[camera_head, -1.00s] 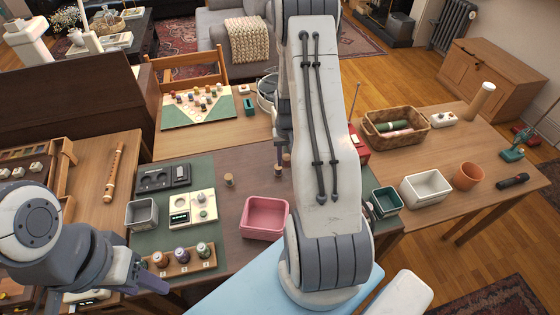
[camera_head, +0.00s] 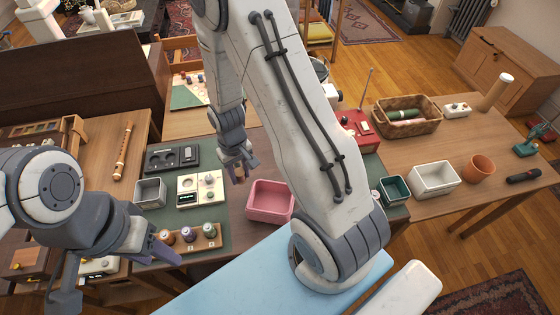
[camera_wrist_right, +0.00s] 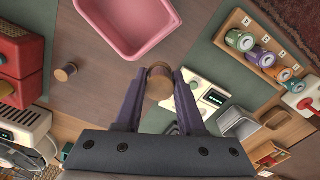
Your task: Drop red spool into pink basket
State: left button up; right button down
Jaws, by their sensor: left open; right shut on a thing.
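The pink basket (camera_head: 270,201) stands on the brown part of the middle table and looks empty; its near part shows in the right wrist view (camera_wrist_right: 125,22). My right gripper (camera_head: 237,167) is just left of the basket. In the right wrist view it is shut on a small brown, wooden-topped cylinder (camera_wrist_right: 159,78). No red shows on this cylinder, so I cannot tell if it is the red spool. My left gripper (camera_head: 168,246) is open and empty beside the spool rack (camera_head: 200,246). Several coloured spools (camera_wrist_right: 262,57) stand in that rack.
Another brown-topped cylinder (camera_wrist_right: 67,72) stands on the table. A grey bin (camera_head: 150,193) and a cream device (camera_head: 195,190) are left of the basket. A red box (camera_head: 358,133), teal bin (camera_head: 394,190) and white bin (camera_head: 434,178) lie to the right.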

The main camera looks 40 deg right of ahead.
aim_at(276, 203)
jog(key=z, duration=1.95)
jog(key=k, duration=1)
jog(key=u, duration=1.7)
jog(key=i, duration=0.5)
jog(key=z, duration=0.1)
